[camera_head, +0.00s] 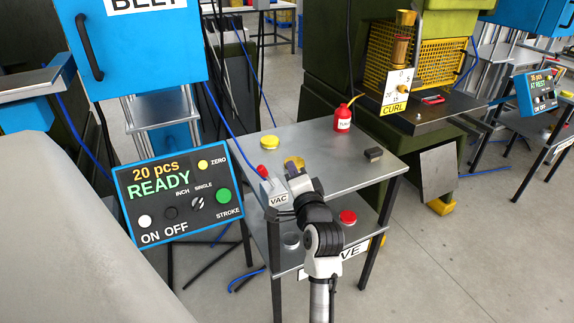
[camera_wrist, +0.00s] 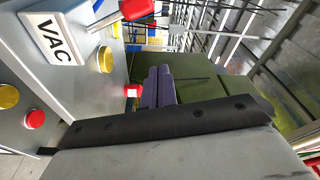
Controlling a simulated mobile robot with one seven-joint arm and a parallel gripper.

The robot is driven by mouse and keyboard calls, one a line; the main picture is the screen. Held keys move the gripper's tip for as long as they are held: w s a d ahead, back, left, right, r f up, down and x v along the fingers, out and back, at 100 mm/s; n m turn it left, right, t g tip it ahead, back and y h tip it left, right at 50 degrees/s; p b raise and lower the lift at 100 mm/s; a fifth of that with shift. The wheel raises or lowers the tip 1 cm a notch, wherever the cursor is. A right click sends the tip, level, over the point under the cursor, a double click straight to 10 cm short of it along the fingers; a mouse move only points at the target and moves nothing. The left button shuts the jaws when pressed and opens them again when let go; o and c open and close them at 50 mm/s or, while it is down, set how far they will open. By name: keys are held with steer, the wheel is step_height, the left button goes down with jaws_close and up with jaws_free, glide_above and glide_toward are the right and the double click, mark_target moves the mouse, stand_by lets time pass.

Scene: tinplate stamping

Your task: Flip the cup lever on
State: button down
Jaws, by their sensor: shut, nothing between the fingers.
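The VAC box (camera_head: 279,199) is a small light-grey box at the left front corner of the metal table. Its lever has a red knob (camera_head: 263,170) and stands out from the top left of the box. In the wrist view the VAC label (camera_wrist: 54,40) is at upper left and the knob (camera_wrist: 137,9) is at the top edge on a metal rod. My gripper (camera_head: 293,168) is just right of the box and knob. Its dark fingers (camera_wrist: 159,84) are shut and empty, apart from the knob in the wrist picture. The lever's exact tilt is hard to judge.
The table (camera_head: 330,150) holds a yellow lid (camera_head: 270,141), a red bottle (camera_head: 343,118) and a dark block (camera_head: 374,154). A red lid (camera_head: 348,217) lies on the shelf below. A control panel (camera_head: 175,193) reading READY stands to the left. A blue hose runs to the box.

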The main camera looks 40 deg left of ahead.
steer(key=v, duration=0.5)
steer(key=shift+b, duration=0.4)
